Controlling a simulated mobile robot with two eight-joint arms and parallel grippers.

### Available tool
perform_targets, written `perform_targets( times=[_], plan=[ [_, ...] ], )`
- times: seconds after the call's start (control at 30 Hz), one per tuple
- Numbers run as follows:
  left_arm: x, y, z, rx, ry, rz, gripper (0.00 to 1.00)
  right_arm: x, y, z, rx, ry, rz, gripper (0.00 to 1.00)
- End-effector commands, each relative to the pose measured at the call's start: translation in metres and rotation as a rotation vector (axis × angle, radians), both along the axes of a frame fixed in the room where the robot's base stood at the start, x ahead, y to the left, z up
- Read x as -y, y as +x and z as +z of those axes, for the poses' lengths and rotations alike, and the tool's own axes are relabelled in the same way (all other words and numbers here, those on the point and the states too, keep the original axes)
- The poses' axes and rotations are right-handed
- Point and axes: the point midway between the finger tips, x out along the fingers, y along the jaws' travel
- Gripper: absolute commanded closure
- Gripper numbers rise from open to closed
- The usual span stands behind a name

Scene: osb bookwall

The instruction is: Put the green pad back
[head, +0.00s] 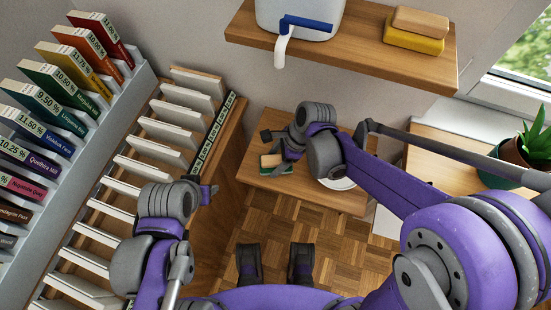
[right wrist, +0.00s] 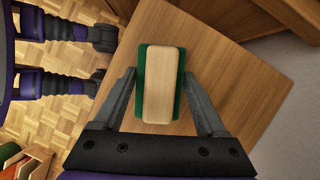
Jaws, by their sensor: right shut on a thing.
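The green pad (head: 272,160) has a pale wooden back on top of a green layer. It also shows in the right wrist view (right wrist: 141,62), between the two fingers. My right gripper (head: 284,150) is shut on the pad, over the small wooden table (head: 310,192). I cannot tell whether the pad touches the tabletop. My left gripper (head: 208,190) is beside the rack at the left, partly hidden by its own arm, and its jaws are not clear.
A wooden wall shelf (head: 350,45) holds a white container (head: 300,15) with a blue handle and a yellow block with a wooden back (head: 413,38). A white plate (head: 340,184) is partly behind my right arm. Book racks (head: 135,68) line the left; a potted plant (head: 500,150) stands right.

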Motion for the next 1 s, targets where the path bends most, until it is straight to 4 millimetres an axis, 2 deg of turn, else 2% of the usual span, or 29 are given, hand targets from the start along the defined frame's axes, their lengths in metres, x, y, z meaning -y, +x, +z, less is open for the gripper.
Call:
perform_targets(
  times=[0.03, 0.07, 0.2, 0.43, 0.53, 0.8, 1.0],
  plan=[
    [0.0, 0.0, -0.003, -0.001, 0.0, 0.0, 0.5, 0.0, 0.0, -0.003, 0.0, 0.0, 0.0, 0.78],
    [0.0, 0.0, -0.003, -0.001, 0.0, 0.0, 0.5, 0.0, 0.0, -0.003, 0.0, 0.0, 0.0, 0.24],
    [0.0, 0.0, -0.002, -0.001, 0.0, 0.0, 0.5, 0.0, 0.0, -0.002, 0.0, 0.0, 0.0, 0.0],
    [0.0, 0.0, -0.001, 0.0, 0.0, 0.0, 0.5, 0.0, 0.0, -0.001, 0.0, 0.0, 0.0, 0.0],
    [0.0, 0.0, 0.002, 0.001, 0.0, 0.0, 0.5, 0.001, 0.0, 0.005, 0.001, 0.0, 0.0, 0.0],
    [0.0, 0.001, 0.01, 0.003, 0.0, 0.0, 0.5, 0.019, 0.001, 0.046, -0.001, -0.001, -0.002, 0.0],
    [0.0, 0.001, 0.013, 0.004, 0.0, 0.0, 0.5, 0.028, 0.002, 0.067, 0.0, 0.0, 0.0, 0.0]
  ],
)
